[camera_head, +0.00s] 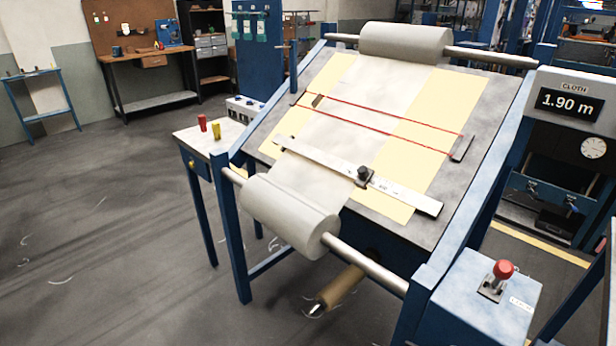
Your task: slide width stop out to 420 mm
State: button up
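The width stop is a dark block with a knob (364,175) on a pale metal rail (405,194). The rail runs slantwise across the lower part of the sloped inspection board (465,100). The block sits a little right of the rail's middle, near the right edge of the grey cloth (325,140). Marks on the rail are too small to read, so I cannot tell the stop's setting. My gripper is not in view.
A lower cloth roll (290,215) lies in front of the board, an upper roll (405,43) behind. Two red lines (390,118) cross the board. A small side table (205,140) is left.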

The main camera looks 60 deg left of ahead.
aim_at(364, 175)
jog(key=u, duration=1.9)
